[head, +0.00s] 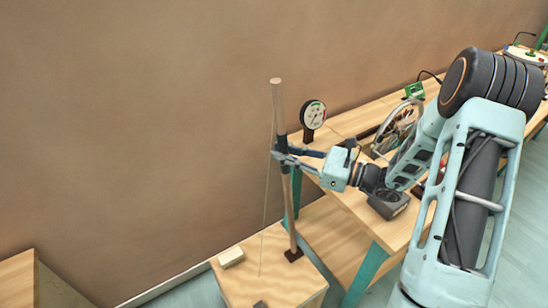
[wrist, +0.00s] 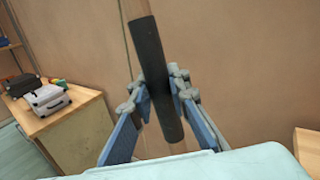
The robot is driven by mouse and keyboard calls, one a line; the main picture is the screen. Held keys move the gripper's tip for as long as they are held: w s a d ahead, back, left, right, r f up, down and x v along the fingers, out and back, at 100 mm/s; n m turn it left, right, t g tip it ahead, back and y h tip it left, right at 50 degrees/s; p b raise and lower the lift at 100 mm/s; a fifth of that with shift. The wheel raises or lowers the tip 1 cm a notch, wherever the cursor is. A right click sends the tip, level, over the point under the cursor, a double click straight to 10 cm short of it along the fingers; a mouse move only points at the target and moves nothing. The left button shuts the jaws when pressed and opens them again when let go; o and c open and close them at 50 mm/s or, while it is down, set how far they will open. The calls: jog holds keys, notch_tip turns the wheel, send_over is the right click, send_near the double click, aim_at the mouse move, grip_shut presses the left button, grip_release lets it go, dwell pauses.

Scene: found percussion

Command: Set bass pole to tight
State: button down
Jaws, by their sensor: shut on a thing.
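The bass pole (head: 277,97) is a wooden stick with a dark sleeve (head: 282,142) partway up. It rises from a small dark foot on a wooden box (head: 250,287), its top tilted a little left. A thin string (head: 267,190) runs beside it down to the box top. My gripper (head: 281,158) is shut on the pole at the dark sleeve. In the wrist view my fingers (wrist: 161,92) close around the dark sleeve (wrist: 150,50), with the string behind. A round gauge (head: 313,114) with a coloured scale stands behind the pole; its reading is too small to tell.
A pale block (head: 231,258) lies on the box top, left of the pole. A wooden bench (head: 345,205) runs along the wall to the right, with a wheel (head: 396,130) and a dark grey tray (head: 389,203). Another wooden box (head: 17,280) stands at lower left.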

jog(key=w+d+m+t+y+b, duration=0.1)
jog(key=w+d+m, duration=0.1)
jog(key=w+d, duration=0.6)
jog(key=d, duration=0.3)
jog(key=shift+d+m+b, duration=0.3)
jog(key=shift+d+b, duration=0.1)
jog(key=shift+r, duration=0.1)
jog(key=c, duration=1.8)
grip_release()
jog(key=shift+w+d, duration=0.1)
jog(key=shift+d, duration=0.15)
jog(key=v, duration=1.2)
jog(key=shift+f, duration=0.2)
jog(key=shift+a, duration=0.1)
